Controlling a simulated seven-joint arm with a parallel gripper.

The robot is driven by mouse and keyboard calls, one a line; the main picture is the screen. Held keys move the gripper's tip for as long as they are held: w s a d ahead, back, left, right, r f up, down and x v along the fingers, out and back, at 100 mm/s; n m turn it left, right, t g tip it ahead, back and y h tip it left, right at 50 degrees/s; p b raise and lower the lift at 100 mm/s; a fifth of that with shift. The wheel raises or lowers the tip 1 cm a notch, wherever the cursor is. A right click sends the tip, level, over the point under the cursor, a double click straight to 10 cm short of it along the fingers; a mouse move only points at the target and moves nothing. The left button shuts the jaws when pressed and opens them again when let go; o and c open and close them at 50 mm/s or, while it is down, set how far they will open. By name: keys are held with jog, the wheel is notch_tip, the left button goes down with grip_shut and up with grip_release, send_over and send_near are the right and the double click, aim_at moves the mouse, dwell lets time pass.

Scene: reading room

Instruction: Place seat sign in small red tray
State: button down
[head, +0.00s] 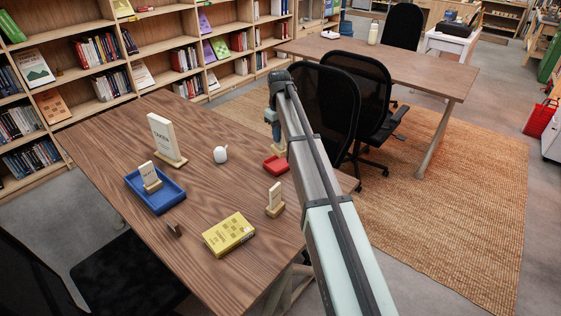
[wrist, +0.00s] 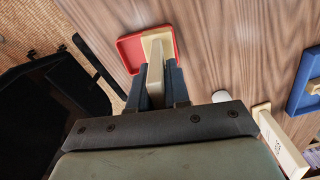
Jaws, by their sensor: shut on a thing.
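My gripper (wrist: 156,88) is shut on a seat sign (wrist: 155,78), a pale upright plate on a wooden base, with one dark blue finger on each side. The sign's base overlaps the right part of the small red tray (wrist: 128,46) in the wrist view; I cannot tell if it touches the tray. In the head view the red tray (head: 275,165) lies near the table's right edge. My gripper (head: 273,131) is just beyond it there, partly behind my arm, and the held sign is mostly hidden.
A similar small sign (head: 274,197) stands in front of the red tray, beside a yellow box (head: 229,234). A blue tray (head: 169,200) holds another small sign (head: 149,173). A taller sign (head: 161,134) and a small white object (head: 220,154) stand farther back. Black chairs (head: 324,105) flank the table's right side.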

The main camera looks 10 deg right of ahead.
jog(key=w+n, duration=0.1)
jog(key=w, duration=0.4)
jog(key=shift+n, duration=0.8)
jog(key=shift+s+d+f, duration=0.1)
jog(key=shift+d+f, duration=0.05)
jog(key=shift+f, duration=1.45)
jog(key=shift+s+d+f, duration=0.1)
jog(key=shift+d+f, duration=0.05)
jog(key=shift+f, duration=1.4)
jog(key=shift+d+f, duration=0.15)
jog(key=shift+f, duration=1.45)
jog(key=shift+f, duration=0.1)
jog(key=c, duration=1.1)
grip_release()
notch_tip(320, 180, up, 12)
